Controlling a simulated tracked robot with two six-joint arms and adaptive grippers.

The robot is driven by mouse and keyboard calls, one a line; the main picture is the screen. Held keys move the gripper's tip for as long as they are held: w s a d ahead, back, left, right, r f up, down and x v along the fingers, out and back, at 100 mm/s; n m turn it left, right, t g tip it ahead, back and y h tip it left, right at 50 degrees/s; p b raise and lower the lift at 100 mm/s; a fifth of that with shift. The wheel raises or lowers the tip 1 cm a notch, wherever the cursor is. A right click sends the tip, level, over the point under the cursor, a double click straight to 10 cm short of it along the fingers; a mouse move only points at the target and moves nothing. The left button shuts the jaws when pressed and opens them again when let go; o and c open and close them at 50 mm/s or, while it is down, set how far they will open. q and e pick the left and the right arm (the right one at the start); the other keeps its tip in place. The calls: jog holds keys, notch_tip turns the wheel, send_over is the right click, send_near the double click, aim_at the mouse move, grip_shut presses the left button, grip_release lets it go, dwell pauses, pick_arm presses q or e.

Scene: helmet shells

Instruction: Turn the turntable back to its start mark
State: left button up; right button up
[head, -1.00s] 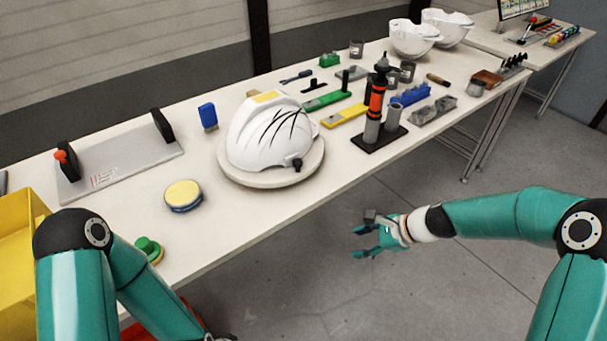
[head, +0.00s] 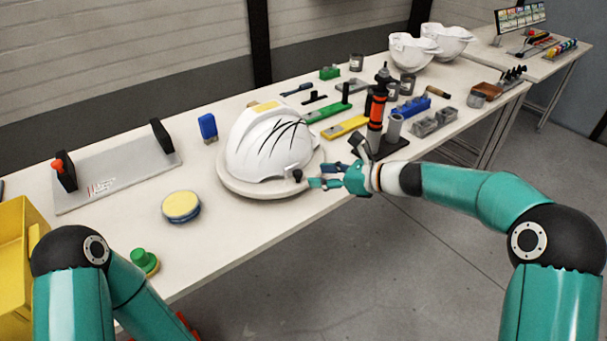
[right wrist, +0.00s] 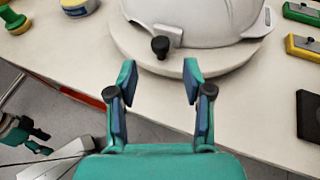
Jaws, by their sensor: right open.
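The turntable (head: 262,191) is a round, pale disc near the table's front edge. A white helmet shell (head: 250,150) with dark curved lines and a yellow patch on top sits on it. A black knob (head: 297,175) stands at the near right side of shell and disc; the right wrist view shows this knob (right wrist: 160,46) too. My right gripper (head: 315,175) is open and empty at the disc's right edge, its fingers pointing at the knob, apart from it. My left gripper (right wrist: 25,130) shows small in the right wrist view; its jaws are unclear. I cannot make out a start mark.
A black stand with an orange-and-black tool (head: 376,108) is close behind my right gripper. A yellow round pad (head: 181,206) and a green button (head: 143,260) are left of the turntable. Green (head: 328,112) and yellow (head: 346,126) blocks lie behind it.

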jog(key=shift+x, duration=2.7)
grip_shut()
